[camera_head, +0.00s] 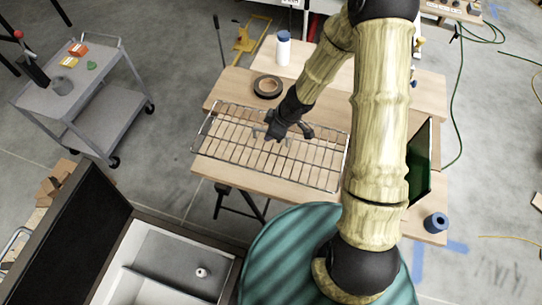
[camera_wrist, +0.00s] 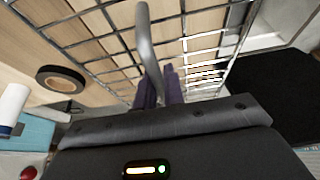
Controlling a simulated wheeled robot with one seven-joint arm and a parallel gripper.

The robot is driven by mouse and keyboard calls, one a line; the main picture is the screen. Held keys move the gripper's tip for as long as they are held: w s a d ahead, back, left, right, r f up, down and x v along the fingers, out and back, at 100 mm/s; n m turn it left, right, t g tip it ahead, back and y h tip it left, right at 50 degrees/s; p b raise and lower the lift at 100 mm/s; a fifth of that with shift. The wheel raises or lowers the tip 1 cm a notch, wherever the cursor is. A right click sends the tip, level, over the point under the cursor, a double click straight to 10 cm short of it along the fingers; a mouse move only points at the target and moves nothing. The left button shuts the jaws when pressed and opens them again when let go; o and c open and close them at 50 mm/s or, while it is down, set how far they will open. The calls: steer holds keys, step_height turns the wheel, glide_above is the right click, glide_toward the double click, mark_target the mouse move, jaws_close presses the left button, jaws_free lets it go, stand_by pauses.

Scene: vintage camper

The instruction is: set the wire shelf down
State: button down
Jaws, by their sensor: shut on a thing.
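The wire shelf (camera_head: 235,150) is a metal grid over the wooden table (camera_head: 215,174) in the head view. Its left end reaches past the table's left edge.
A tape roll (camera_head: 267,86) lies behind the shelf, and a white bottle with a blue cap (camera_head: 283,50) stands farther back. A dark green panel (camera_head: 420,165) stands at the table's right. A blue spool (camera_head: 435,222) sits at the front right corner. A grey cart (camera_head: 70,95) stands left.

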mark_target(270, 143)
steer(key=shift+s, duration=0.1)
steer(key=shift+a+f+b, duration=0.15)
steer(key=shift+f+b, duration=0.15)
steer(key=shift+b, duration=0.05)
step_height(270, 143, down, 5)
steer(key=b, duration=0.4)
steer(key=shift+s+r, duration=0.1)
steer(key=shift+r, duration=0.05)
steer(key=shift+f+b, duration=0.4)
steer(key=shift+f, duration=0.05)
steer(key=shift+f, duration=0.1)
step_height(270, 143, down, 4)
steer(key=b, duration=0.3)
steer(key=shift+r, duration=0.25)
